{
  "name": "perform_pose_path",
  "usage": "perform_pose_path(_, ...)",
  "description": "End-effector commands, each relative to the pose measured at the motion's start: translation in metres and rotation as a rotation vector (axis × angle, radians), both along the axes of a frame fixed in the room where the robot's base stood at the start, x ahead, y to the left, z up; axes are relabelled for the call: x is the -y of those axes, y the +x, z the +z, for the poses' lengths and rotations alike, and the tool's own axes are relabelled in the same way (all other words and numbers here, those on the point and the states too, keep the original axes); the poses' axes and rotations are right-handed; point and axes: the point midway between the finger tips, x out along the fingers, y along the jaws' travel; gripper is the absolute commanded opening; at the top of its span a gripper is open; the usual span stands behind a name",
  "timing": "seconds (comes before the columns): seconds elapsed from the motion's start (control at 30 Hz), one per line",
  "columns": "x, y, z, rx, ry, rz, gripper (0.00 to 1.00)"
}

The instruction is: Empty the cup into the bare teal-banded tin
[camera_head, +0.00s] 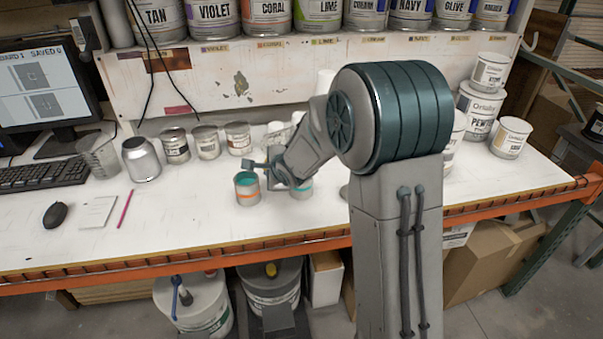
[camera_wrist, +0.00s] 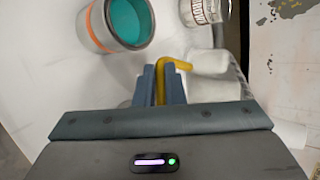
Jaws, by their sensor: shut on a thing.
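My gripper (camera_wrist: 162,88) is shut on a yellow handle (camera_wrist: 178,65) in the wrist view. The handle appears to join a whitish cup (camera_wrist: 208,62), whose body is partly hidden and whose contents I cannot see. In the head view my gripper (camera_head: 272,172) is low over the bench, and the cup is not clear there. An orange-banded tin (camera_head: 247,191) stands upright beside my gripper on the left. The wrist view shows teal paint inside this tin (camera_wrist: 126,22). A teal-marked tin (camera_head: 302,188) stands to the right, mostly hidden behind my arm.
Several small tins (camera_head: 207,143) line the back of the bench (camera_head: 190,222). A silver can (camera_head: 141,160) and a clear beaker (camera_head: 98,156) stand at left, by a keyboard (camera_head: 40,176) and mouse (camera_head: 54,215). Large tins (camera_head: 478,108) stand at right. The front left bench is mostly clear.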

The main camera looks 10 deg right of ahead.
Motion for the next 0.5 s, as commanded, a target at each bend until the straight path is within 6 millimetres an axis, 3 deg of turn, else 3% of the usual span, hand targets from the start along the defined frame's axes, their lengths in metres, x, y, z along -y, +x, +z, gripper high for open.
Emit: perform_pose_path(0.5, 0.0, 0.0004, 0.0016, 0.054, 0.045, 0.001, 0.0)
